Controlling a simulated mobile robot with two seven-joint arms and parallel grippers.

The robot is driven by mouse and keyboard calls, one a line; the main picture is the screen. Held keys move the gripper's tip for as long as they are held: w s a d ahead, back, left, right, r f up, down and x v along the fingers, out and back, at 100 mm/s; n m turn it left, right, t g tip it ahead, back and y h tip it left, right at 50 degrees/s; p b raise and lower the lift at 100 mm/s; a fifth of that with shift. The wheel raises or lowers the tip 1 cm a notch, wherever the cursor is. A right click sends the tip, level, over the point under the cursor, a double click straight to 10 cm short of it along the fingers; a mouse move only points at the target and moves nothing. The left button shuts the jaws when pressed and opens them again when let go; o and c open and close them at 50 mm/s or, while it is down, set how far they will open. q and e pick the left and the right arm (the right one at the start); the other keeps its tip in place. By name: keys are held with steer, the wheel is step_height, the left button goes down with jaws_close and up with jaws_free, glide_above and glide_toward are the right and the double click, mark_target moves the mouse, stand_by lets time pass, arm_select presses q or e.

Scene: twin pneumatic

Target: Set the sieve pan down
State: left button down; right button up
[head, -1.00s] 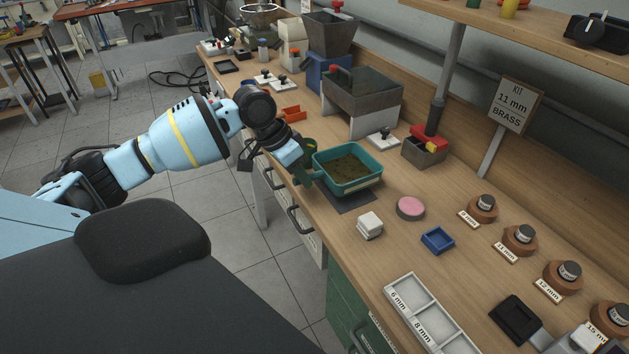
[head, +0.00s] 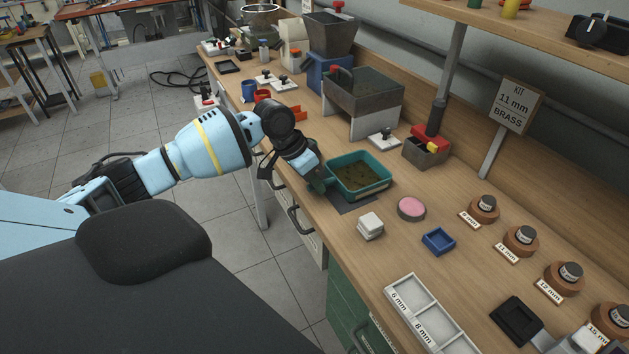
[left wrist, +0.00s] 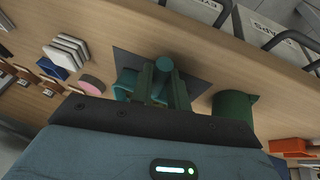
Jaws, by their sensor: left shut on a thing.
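The sieve pan (head: 387,186) is a teal rectangular tray with a brownish mesh floor. It is at or just above a dark mat (head: 348,205) at the bench's front edge; I cannot tell whether it touches. My left gripper (head: 318,180) is at its left side, shut on it. In the left wrist view, the fingers (left wrist: 162,90) close around a teal round-ended part (left wrist: 164,62), with the pan's body (left wrist: 125,84) partly hidden behind them and the mat (left wrist: 198,70) beyond. My right gripper is not in view.
Stacked white pieces (head: 370,224), a pink disc (head: 411,208) and a small blue tray (head: 438,240) stand close to the mat's right. Behind is a grey box on a stand (head: 362,100). A dark green cylinder (left wrist: 235,106) is beside the gripper in the left wrist view.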

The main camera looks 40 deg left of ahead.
arm_select(q)
steer(key=c, duration=1.4)
jaws_free()
steer(key=shift+o, duration=0.2)
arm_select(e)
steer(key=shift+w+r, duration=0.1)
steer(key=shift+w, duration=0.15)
arm_select(q)
steer(key=v, duration=1.2)
steer(key=shift+p, duration=0.4)
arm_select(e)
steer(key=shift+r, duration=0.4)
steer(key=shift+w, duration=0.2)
